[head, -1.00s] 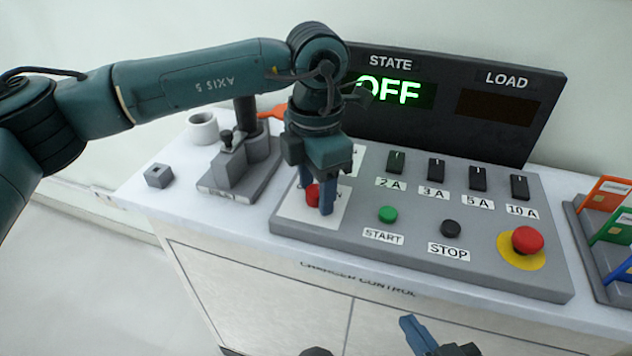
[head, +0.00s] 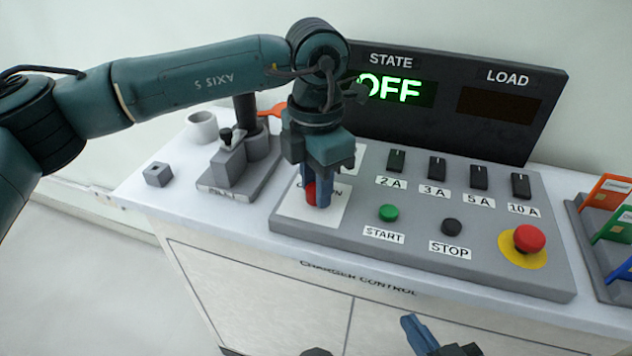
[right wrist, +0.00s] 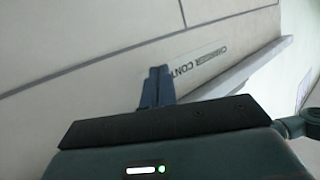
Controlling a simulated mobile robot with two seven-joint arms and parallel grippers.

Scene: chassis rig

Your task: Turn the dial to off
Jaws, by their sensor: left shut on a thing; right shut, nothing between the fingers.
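The red dial (head: 311,193) sits on a white plate (head: 325,214) at the left end of the grey control panel. My left gripper (head: 318,196) comes down from above and is shut on the dial, its blue fingers hiding part of it and of the plate's lettering. The STATE display (head: 397,90) reads OFF in green. My right gripper (head: 412,328) is low in front of the cabinet, away from the dial. In the right wrist view its fingers (right wrist: 157,85) are shut and empty, before the cabinet front.
The panel also carries a green START button (head: 387,213), a black STOP button (head: 451,227), several black switches and a red mushroom button (head: 528,239). A grey fixture with a lever (head: 232,165) stands left of the panel. A card rack (head: 590,245) stands at the right.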

